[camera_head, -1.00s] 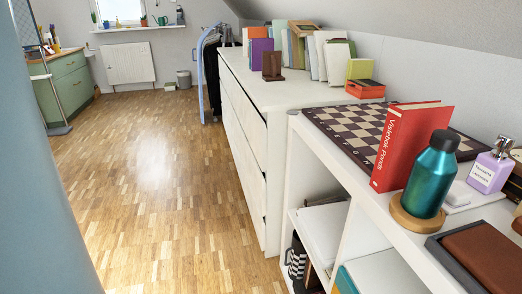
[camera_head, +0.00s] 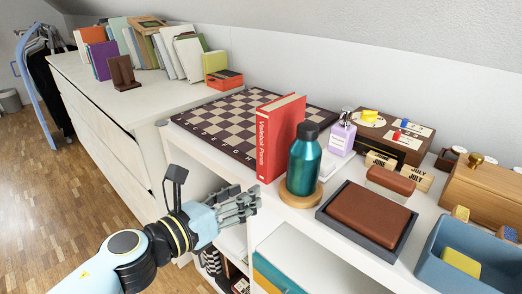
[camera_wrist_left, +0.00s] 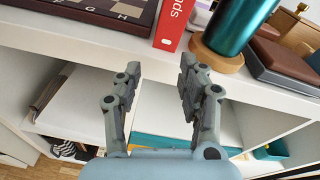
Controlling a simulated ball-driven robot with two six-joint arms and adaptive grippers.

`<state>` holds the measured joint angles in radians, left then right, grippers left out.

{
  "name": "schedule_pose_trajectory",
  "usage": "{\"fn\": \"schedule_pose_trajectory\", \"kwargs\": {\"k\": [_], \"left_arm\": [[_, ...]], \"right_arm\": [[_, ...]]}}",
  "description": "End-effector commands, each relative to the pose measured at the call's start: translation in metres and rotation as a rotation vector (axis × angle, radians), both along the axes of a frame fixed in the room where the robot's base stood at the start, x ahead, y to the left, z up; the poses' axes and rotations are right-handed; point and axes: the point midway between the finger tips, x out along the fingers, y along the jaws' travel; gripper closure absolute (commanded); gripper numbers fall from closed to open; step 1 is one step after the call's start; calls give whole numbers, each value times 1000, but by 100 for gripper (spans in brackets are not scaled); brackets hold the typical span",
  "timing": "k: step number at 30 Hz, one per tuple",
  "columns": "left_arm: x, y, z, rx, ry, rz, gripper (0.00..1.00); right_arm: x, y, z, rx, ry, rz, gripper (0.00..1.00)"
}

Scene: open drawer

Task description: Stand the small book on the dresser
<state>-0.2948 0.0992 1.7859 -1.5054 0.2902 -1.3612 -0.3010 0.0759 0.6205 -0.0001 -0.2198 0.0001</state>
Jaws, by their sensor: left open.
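A red book (camera_head: 278,138) stands upright on the low white shelf unit, at the edge of the chessboard and beside a teal bottle. Its lower spine shows in the left wrist view (camera_wrist_left: 173,20). The white dresser (camera_head: 88,82) is at the back left, with books standing along its far side. My left gripper (camera_head: 252,199) is open and empty, in front of the shelf edge and below the red book. In the left wrist view its two fingers (camera_wrist_left: 158,78) are spread apart, short of the book. My right gripper is not in view.
The teal bottle (camera_head: 305,160) stands on a round wooden coaster close to the book. A chessboard (camera_head: 225,125) lies behind it. A dark tray with a brown case (camera_head: 368,218) is to the right. The dresser top is bare towards its front.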

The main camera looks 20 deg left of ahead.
Motion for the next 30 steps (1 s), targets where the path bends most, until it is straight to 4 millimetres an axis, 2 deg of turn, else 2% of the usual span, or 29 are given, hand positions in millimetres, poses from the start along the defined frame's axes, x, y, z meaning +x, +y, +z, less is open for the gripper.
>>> {"fn": "schedule_pose_trajectory", "kwargs": {"k": [1, 3, 6, 8, 15, 18, 22, 30], "left_arm": [[5, -6, 43, 81, -81, -31, 60], [8, -10, 82, 149, -156, -50, 60], [9, -12, 118, 173, -213, -52, 60], [13, -13, 118, 170, -208, -50, 60], [49, -26, 116, 165, -206, -48, 60], [59, -29, 116, 165, -206, -49, 60], [68, -33, 116, 164, -205, -49, 60], [106, -47, 117, 163, -204, -49, 60]], "right_arm": [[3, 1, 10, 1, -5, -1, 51], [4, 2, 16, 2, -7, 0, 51], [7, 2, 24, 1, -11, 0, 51], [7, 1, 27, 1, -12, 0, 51], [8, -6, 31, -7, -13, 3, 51], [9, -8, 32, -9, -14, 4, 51], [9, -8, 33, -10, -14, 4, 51], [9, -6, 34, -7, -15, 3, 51]]}}
